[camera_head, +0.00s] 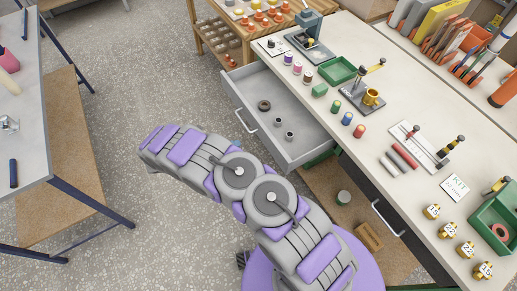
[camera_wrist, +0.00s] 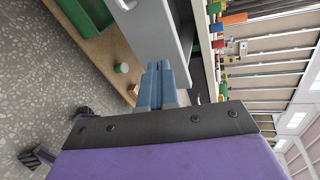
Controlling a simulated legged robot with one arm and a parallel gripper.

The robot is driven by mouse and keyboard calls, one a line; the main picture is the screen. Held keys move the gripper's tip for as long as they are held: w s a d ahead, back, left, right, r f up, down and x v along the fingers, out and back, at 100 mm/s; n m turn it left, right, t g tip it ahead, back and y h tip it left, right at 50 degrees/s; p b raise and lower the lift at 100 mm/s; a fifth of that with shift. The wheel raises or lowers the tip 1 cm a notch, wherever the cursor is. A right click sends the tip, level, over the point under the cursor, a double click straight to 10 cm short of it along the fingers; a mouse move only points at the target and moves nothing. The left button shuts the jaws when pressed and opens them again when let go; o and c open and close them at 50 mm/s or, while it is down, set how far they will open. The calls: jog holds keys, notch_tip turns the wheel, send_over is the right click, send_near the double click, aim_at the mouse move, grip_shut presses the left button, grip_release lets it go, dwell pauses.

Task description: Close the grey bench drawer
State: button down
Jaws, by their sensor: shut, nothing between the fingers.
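The grey bench drawer (camera_head: 286,112) is pulled well out from under the bench in the head view, with its handle (camera_head: 245,122) facing left. A dark ring and two small round grey parts lie inside it. In the wrist view the drawer's grey front (camera_wrist: 153,35) is close ahead, and part of its handle (camera_wrist: 124,4) shows at the top edge. My gripper (camera_wrist: 157,70) is shut and empty, its blue fingertips overlapping the drawer front's lower end in the picture. I cannot tell whether they touch it.
The bench top (camera_head: 390,112) holds spools, a green tray (camera_head: 339,70), tools and brass parts. A lower shelf (camera_head: 325,190) carries a round green-topped item and a wooden block. Another table (camera_head: 32,100) stands at left. Speckled floor (camera_head: 140,75) between is clear.

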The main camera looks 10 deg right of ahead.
aim_at(302, 127)
notch_tip(302, 127, down, 5)
jog(key=s+a+n+t, duration=0.1)
jog(key=s+a+n, duration=0.1)
jog(key=n, duration=0.1)
jog(key=x, duration=0.4)
jog(key=b+x, duration=0.1)
jog(key=x, duration=0.3)
jog(key=r+b+x, duration=0.1)
jog(key=x, duration=0.4)
jog(key=shift+w+d+r, duration=0.1)
jog(key=shift+w, duration=0.2)
jog(key=shift+w+d+b, duration=0.15)
jog(key=shift+d+b, duration=0.15)
jog(key=shift+d, duration=0.2)
jog(key=w+d, duration=0.2)
jog(key=d, duration=0.5)
jog(key=w+d+b, duration=0.1)
jog(key=w+d, duration=0.1)
jog(key=d, duration=0.5)
jog(key=w+d+b, duration=0.1)
jog(key=w+d, duration=0.1)
jog(key=d, duration=0.5)
jog(key=shift+w+d, duration=0.3)
jog(key=shift+d, duration=0.1)
jog(key=shift+w+d+r, duration=0.1)
jog(key=shift+d, duration=0.15)
